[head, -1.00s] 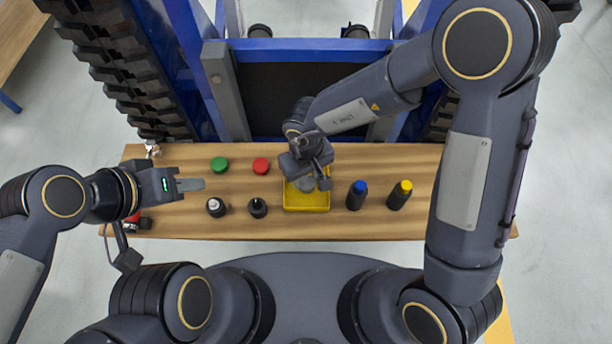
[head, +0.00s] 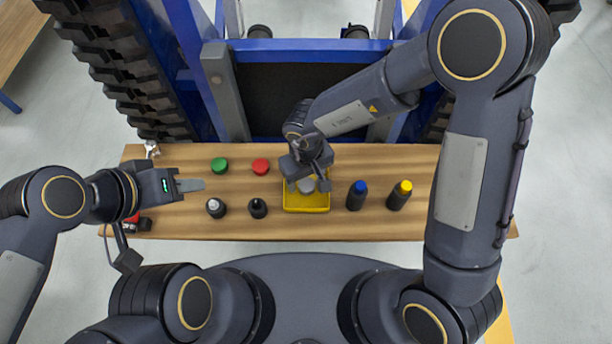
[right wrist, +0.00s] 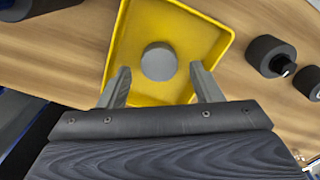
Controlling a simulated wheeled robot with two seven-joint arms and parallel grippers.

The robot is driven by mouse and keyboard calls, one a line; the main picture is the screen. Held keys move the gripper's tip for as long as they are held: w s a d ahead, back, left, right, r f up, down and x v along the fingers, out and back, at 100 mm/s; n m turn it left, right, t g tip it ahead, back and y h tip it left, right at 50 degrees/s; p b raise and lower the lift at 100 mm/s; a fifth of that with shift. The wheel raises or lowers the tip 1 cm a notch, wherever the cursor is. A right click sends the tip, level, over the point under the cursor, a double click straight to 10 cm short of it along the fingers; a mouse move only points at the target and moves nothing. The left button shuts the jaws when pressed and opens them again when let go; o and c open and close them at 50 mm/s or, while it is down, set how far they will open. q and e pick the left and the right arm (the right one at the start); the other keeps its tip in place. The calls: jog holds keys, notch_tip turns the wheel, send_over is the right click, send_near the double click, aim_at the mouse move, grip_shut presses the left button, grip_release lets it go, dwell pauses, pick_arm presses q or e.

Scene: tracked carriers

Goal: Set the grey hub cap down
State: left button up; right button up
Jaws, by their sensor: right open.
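The grey hub cap (head: 306,186) is a small round disc lying inside the yellow tray (head: 308,209). In the right wrist view the hub cap (right wrist: 159,61) sits on the tray floor, clear of the walls of the tray (right wrist: 211,32). My right gripper (head: 309,184) is over the tray. In the right wrist view my right gripper (right wrist: 159,82) is open, with a finger to each side of the cap and a gap at both. My left gripper (head: 190,185) is over the left part of the bench, empty; its finger gap is not visible.
On the wooden bench (head: 440,219) a green cap (head: 219,164) and a red cap (head: 261,166) lie left of the tray. Two dark bottles (head: 215,207) stand in front of them. Blue-topped (head: 356,195) and yellow-topped (head: 399,195) bottles stand to the right.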

aim_at(306, 183)
notch_tip(306, 183, up, 12)
jog(key=p, duration=0.2)
jog(key=w+d+r+m+t+y, duration=0.2)
jog(key=w+d+r+m+t, duration=0.3)
jog(key=w+r+t, duration=0.5)
jog(key=w+d+r+t+y, duration=0.1)
jog(key=d+r+y, duration=0.1)
jog(key=d+r, duration=0.45)
jog(key=s+d+r+n+g+y, duration=0.1)
jog(key=s+d+r+y, duration=0.15)
jog(key=s, duration=0.75)
jog(key=s+d+f+m+g+h, duration=0.1)
jog(key=s+d+f+g, duration=0.1)
jog(key=s, duration=0.4)
jog(key=s+d+f+m+g+h, duration=0.2)
jog(key=s+d+f, duration=0.2)
jog(key=s+f, duration=0.3)
jog(key=shift+d, duration=0.4)
